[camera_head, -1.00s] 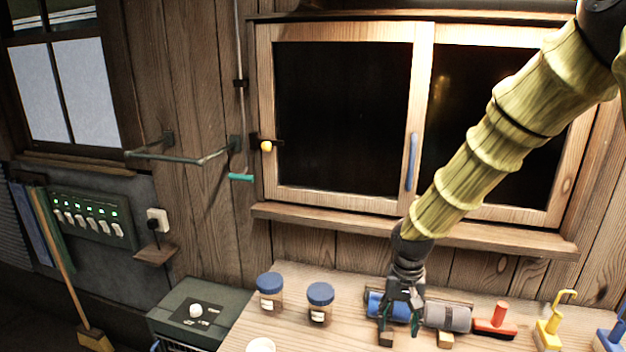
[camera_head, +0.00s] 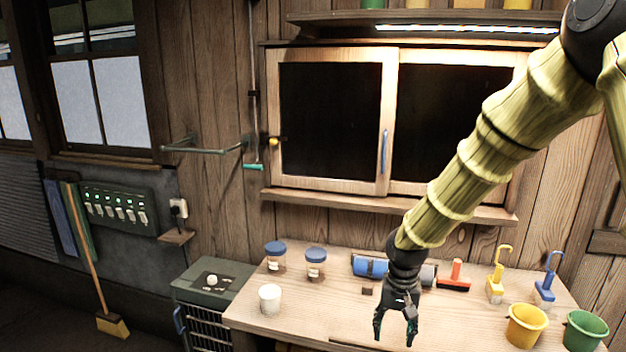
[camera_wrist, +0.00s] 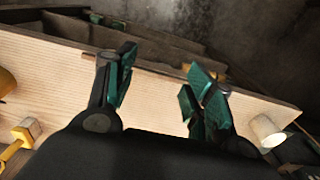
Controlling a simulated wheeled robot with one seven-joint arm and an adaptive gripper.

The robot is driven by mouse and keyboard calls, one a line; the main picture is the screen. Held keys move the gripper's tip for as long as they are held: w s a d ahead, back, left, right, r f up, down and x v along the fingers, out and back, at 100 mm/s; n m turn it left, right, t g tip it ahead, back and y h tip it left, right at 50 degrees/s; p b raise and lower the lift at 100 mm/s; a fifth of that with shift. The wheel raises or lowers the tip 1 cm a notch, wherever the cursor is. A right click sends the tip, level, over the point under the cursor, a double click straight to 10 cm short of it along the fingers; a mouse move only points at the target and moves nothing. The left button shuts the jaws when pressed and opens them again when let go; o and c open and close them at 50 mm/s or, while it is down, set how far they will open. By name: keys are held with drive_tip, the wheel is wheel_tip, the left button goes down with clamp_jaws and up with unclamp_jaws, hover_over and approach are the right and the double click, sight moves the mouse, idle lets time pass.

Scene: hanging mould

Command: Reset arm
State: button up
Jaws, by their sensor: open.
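My gripper (camera_head: 396,328) is open and empty, pointing down over the front part of the wooden table (camera_head: 330,318) in the head view. Its two fingers stand apart, also in the wrist view (camera_wrist: 160,95), with nothing between them. My arm comes in from the upper right, in a yellow ribbed sleeve. Behind the gripper, a blue roller (camera_head: 369,266) and a grey roller, partly hidden by my wrist, lie at the back of the table.
Two blue-lidded jars (camera_head: 316,264) and a white cup (camera_head: 270,298) stand at the table's left. A red-handled tool (camera_head: 455,276), yellow bucket (camera_head: 526,326) and green bucket (camera_head: 585,331) are at right. A cabinet with dark panes (camera_head: 330,120) is on the wall behind.

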drive_tip(key=s+a+f+n+y+b, duration=0.1)
drive_tip(key=s+f, duration=0.5)
drive_tip(key=f, duration=0.6)
drive_tip(key=s+f+y, duration=0.1)
drive_tip(key=s+f, duration=0.4)
drive_tip(key=f, duration=0.6)
drive_tip(key=s+d+f, duration=0.1)
drive_tip(key=s+f, duration=0.3)
drive_tip(key=s, duration=0.4)
drive_tip(key=s+d+f+n+h+b, duration=0.1)
drive_tip(key=s+d+f, duration=0.1)
drive_tip(key=s+f, duration=0.3)
drive_tip(key=s+d+f+h+b, duration=0.1)
drive_tip(key=s+f, duration=0.4)
drive_tip(key=s, duration=0.5)
drive_tip(key=shift+s+d+n, duration=0.35)
drive_tip(key=shift+d+n, duration=0.05)
